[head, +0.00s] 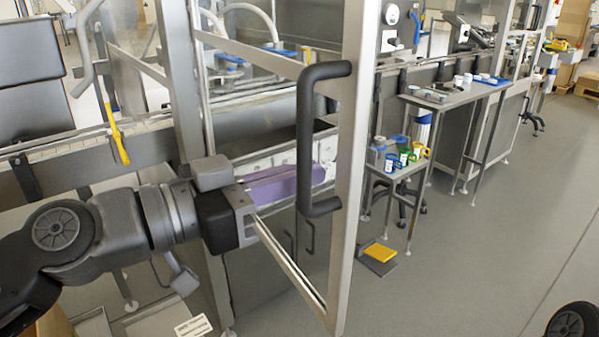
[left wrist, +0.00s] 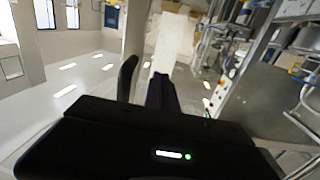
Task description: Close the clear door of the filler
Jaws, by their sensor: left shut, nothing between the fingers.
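The filler's clear door stands open in the head view. Its metal frame (head: 351,150) surrounds a see-through pane, and a black bar handle (head: 308,140) is fixed near its outer edge. My left gripper (head: 318,177) comes in from the left at the height of the handle's lower part. Its purple-looking fingers are shut and empty. They overlap the handle in the picture, which partly covers them; I cannot tell whether they touch it or the pane. In the left wrist view the dark fingers (left wrist: 162,92) are together. My right gripper is not in view.
Behind the door is the filler's metal body with a conveyor edge. A small side table (head: 400,170) with colored containers stands to the right, with a yellow-topped pedal (head: 380,252) on the floor below. The grey floor (head: 490,240) at the right is mostly clear.

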